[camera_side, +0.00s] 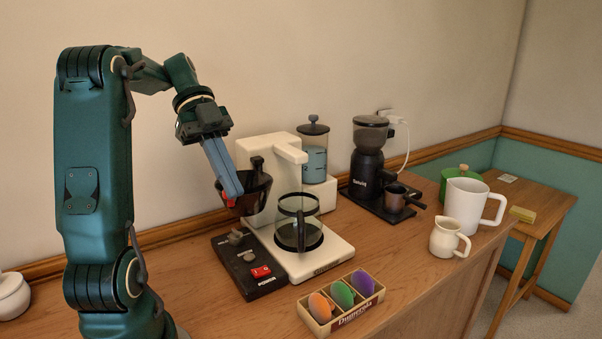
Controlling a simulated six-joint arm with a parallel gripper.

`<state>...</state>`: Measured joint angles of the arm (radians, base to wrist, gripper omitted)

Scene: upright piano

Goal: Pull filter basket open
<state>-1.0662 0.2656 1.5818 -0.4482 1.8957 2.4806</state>
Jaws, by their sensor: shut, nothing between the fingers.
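The white coffee maker (265,150) stands on the wooden counter in the side view. Its dark filter basket (258,188) sticks out to the left of the machine's body, swung away from the spot above the glass carafe (298,222). The carafe stands on the machine's plate. My gripper (229,193) points down at the basket's left side, with its fingertips at or very near the basket's rim. The fingers are shut with nothing between them. I cannot tell whether they touch the basket, and they hide part of its left edge.
A black switch panel (250,268) with a red switch lies below my gripper. A box of coloured discs (341,302) stands in front. A black grinder (369,160), a white pitcher (464,205) and a cream jug (448,238) stand to the right.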

